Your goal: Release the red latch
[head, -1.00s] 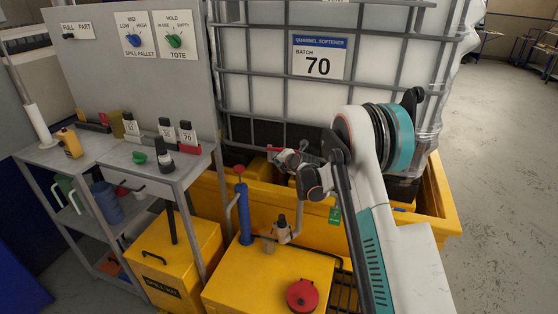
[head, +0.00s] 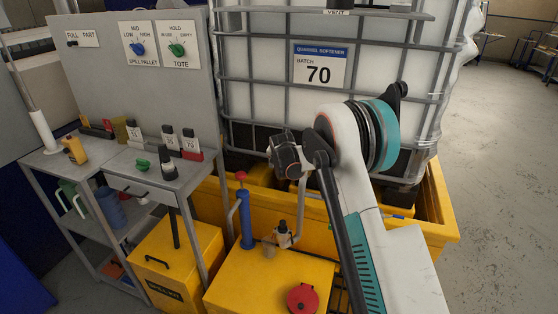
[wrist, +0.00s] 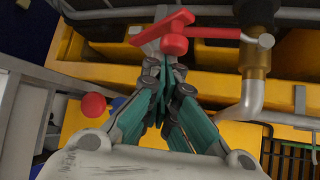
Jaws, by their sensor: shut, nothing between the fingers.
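In the wrist view a red latch piece (wrist: 172,36) is at the top centre, with a slanted flat top. A red bar (wrist: 220,34) runs from it to the right, towards a grey-tipped pin above a brass valve fitting (wrist: 257,58). My gripper (wrist: 163,75) has its teal fingers together and empty. Their tips are just below the red piece in the picture; I cannot tell whether they touch it. In the head view my gripper's wrist hides the red parts and the fingertips.
A white tote in a metal cage (head: 390,60) stands in a yellow spill pallet (head: 430,213). A blue hand pump (head: 246,220) with a red knob (wrist: 93,105) stands left of my gripper. A grey pipe (wrist: 250,100) drops from the valve. A bench (head: 140,182) is at left.

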